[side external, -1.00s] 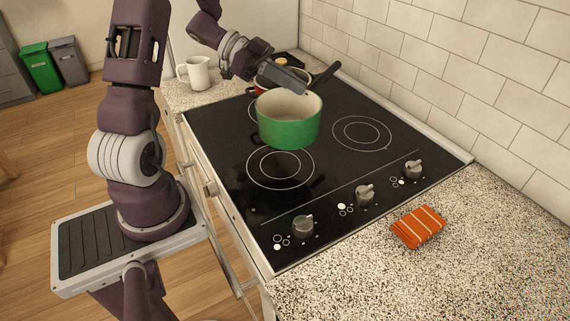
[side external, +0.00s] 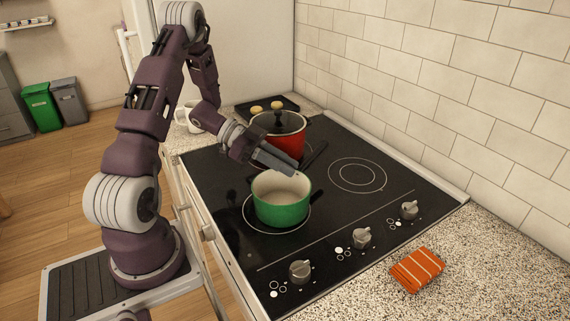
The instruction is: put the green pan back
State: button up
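The green pan (side external: 281,208) is upright over the front-left burner of the black stove (side external: 225,185), with the burner's ring showing around its base. It looks to be resting on the glass or just above it. Its inside is pale and looks empty. Its dark handle (side external: 316,156) points back and right.
A red pot (side external: 285,143) with a dark lid stands on the stove behind my gripper. White mugs (side external: 190,117) and a dark tray (side external: 285,102) are on the back counter. A folded orange cloth (side external: 417,269) lies on the front counter.

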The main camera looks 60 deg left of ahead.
jog(key=shift+r, duration=0.1)
jog(key=v, duration=1.2)
jog(key=w+r+n+t+y, duration=0.1)
jog(key=w+r+t+y, duration=0.1)
jog(key=w+r+y, duration=0.4)
jog(key=w+r+t+y, duration=0.2)
jog(key=w+r, duration=0.1)
jog(key=w, duration=0.5)
jog(key=s+d+r+n+y, duration=0.1)
jog(key=d+r+n+y, duration=0.15)
jog(key=r, duration=0.25)
jog(key=d+r+n+y, duration=0.2)
jog(key=r+n+y, duration=0.15)
jog(key=r, duration=0.25)
jog(key=s+d+f+n+g+h, duration=0.1)
jog(key=s+d+f+g, duration=0.2)
jog(key=s+d, duration=0.6)
jog(key=s+d+f+n+g+h, duration=0.1)
jog(key=s+d+f, duration=0.4)
jog(key=s+d, duration=0.5)
jog(key=s+g+h, duration=0.1)
jog(key=s+g, duration=0.1)
jog(key=s, duration=0.4)
jog(key=shift+s+d+f+g+h, duration=0.25)
jog(key=shift+s+f+g+h, duration=0.05)
jog(key=shift+s+g, duration=0.1)
